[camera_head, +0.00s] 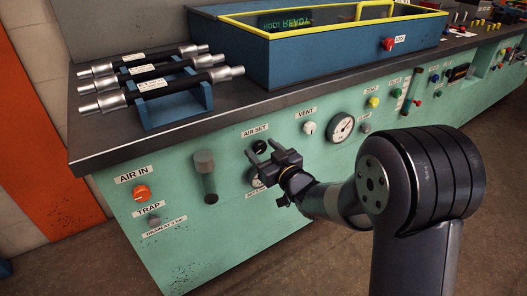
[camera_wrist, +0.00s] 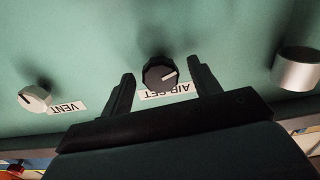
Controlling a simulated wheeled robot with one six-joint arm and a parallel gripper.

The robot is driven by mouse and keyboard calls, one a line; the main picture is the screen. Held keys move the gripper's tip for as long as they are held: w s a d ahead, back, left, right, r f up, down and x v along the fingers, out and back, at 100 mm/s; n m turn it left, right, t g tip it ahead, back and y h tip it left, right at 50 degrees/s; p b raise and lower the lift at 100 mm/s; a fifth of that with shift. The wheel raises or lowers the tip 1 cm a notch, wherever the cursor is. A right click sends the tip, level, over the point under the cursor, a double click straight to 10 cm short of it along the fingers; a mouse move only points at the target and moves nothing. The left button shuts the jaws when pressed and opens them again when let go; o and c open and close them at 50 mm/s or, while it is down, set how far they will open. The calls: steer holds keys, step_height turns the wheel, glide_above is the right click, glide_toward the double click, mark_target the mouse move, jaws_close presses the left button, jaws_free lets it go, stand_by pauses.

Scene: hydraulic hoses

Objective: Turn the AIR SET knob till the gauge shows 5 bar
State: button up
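The AIR SET knob (camera_head: 259,146) is a small black knob on the green panel, under its AIR SET label. My gripper (camera_head: 262,150) is in front of the panel at the knob. In the wrist view my gripper (camera_wrist: 160,69) is open, with one finger on each side of the knob and a gap to each. A small gauge (camera_head: 256,182) below the knob is partly hidden by my gripper, and its reading cannot be made out.
The VENT knob (camera_head: 309,128) and a larger gauge (camera_head: 341,127) are to the right. A grey cylinder (camera_head: 205,175) sticks out to the left, also in the wrist view (camera_wrist: 297,70). The orange AIR IN knob (camera_head: 141,193) is farther left. Hoses (camera_head: 160,84) lie on the bench top.

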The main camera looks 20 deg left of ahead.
steer(key=c, duration=1)
steer(key=shift+m, duration=0.4)
steer(key=m+p, duration=0.1)
steer(key=m, duration=0.2)
steer(key=shift+m, duration=0.4)
steer(key=m+p, duration=0.2)
steer(key=m, duration=0.3)
steer(key=shift+r, duration=0.1)
steer(key=m+p, duration=0.1)
steer(key=m, duration=0.4)
steer(key=shift+p, duration=0.3)
steer(key=m+p, duration=0.1)
steer(key=m, duration=0.3)
steer(key=shift+m, duration=0.3)
